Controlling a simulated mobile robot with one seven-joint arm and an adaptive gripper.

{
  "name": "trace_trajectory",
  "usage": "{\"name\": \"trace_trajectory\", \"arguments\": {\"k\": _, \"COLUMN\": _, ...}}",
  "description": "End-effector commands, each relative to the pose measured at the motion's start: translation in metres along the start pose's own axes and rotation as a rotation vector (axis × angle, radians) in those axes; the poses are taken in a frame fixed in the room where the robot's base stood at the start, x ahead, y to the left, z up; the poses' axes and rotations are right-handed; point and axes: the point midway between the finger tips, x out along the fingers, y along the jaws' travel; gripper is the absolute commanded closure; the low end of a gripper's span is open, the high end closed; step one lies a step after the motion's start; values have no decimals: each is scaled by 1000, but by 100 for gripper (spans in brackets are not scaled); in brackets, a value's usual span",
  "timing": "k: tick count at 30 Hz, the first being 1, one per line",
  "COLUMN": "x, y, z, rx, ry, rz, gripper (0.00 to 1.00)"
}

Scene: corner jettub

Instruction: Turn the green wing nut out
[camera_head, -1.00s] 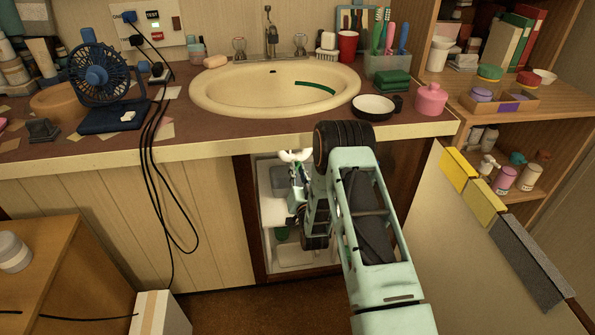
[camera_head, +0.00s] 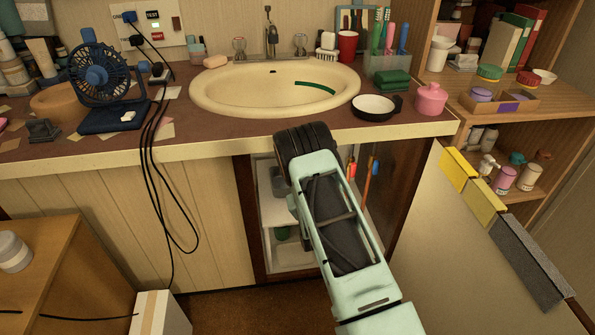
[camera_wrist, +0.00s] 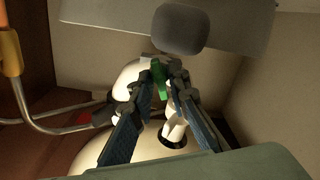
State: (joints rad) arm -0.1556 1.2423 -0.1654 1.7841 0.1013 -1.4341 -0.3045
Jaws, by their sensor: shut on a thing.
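The green wing nut (camera_wrist: 160,79) shows in the wrist view on white curved plumbing (camera_wrist: 130,75) inside the cabinet under the sink. My gripper (camera_wrist: 163,90) is there, its two dark fingers with blue pads on either side of the wing nut. It is shut on the wing nut, whose lower part is partly hidden between the fingertips. In the head view my arm hides the gripper and the wing nut.
The cabinet under the sink (camera_head: 207,100) is open, and its wooden frame (camera_head: 252,215) is close to my arm. In the wrist view, bent metal pipes (camera_wrist: 52,128) run at left and a rounded grey part (camera_wrist: 180,28) hangs above the fingers.

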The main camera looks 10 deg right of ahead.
Motion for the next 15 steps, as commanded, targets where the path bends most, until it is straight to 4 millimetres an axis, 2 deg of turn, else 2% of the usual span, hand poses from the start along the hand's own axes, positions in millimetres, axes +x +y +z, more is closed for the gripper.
{"name": "trace_trajectory", "arguments": {"k": 15, "x": 3, "y": 1, "z": -4, "rx": -77, "ry": 8, "rz": 4, "gripper": 100}}
